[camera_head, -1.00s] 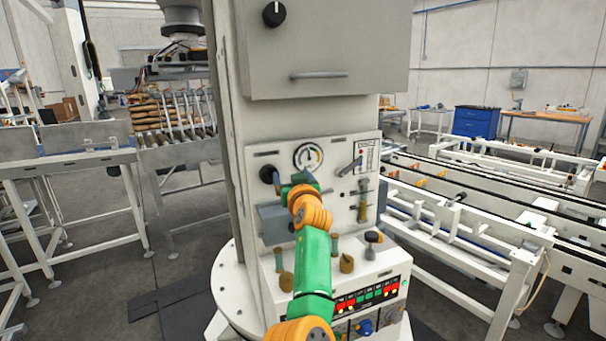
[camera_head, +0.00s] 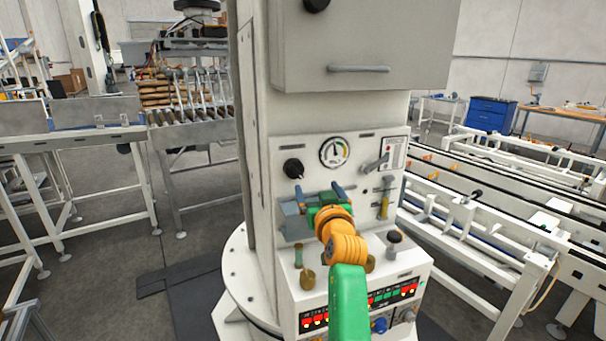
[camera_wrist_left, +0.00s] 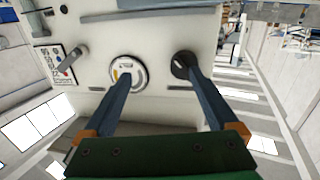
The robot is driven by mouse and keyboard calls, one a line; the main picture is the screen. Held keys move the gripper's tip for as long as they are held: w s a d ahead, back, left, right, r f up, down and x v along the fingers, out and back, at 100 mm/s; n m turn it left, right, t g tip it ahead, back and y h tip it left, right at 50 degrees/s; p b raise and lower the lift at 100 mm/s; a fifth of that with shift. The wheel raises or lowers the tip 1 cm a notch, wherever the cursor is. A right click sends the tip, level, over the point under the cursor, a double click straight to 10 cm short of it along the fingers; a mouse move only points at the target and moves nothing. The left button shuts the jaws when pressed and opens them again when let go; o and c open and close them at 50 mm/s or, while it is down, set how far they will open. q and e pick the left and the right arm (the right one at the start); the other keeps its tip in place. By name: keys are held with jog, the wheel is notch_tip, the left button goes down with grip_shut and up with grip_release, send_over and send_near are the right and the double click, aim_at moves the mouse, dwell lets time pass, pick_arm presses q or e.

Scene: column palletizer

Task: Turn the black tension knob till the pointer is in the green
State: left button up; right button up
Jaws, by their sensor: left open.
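The black tension knob (camera_head: 293,168) is on the white panel, left of the round gauge (camera_head: 334,152). The gauge has coloured arcs; its dark pointer looks near upright, but its exact place on the scale is too small to tell. My left gripper (camera_head: 318,188) is open and empty, its two blue fingers spread in front of the panel below the gauge. In the left wrist view, one fingertip overlaps the knob (camera_wrist_left: 181,65) and the other overlaps the gauge (camera_wrist_left: 128,72). The knob is not between the fingers; contact cannot be told. My right gripper is out of view.
A lever (camera_head: 375,163) sits right of the gauge. A grey box (camera_head: 294,222) juts out below the knob. A lower console (camera_head: 385,275) carries several small knobs and lit buttons. A cabinet with a handle (camera_head: 358,69) overhangs above.

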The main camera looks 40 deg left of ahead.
pick_arm(q)
jog(key=s+d+r+b, duration=0.7)
jog(key=s+d+r, duration=0.3)
jog(key=r, duration=0.2)
jog(key=shift+s+d+r, duration=0.15)
jog(key=shift+s+r, duration=0.05)
jog(key=shift+r, duration=0.2)
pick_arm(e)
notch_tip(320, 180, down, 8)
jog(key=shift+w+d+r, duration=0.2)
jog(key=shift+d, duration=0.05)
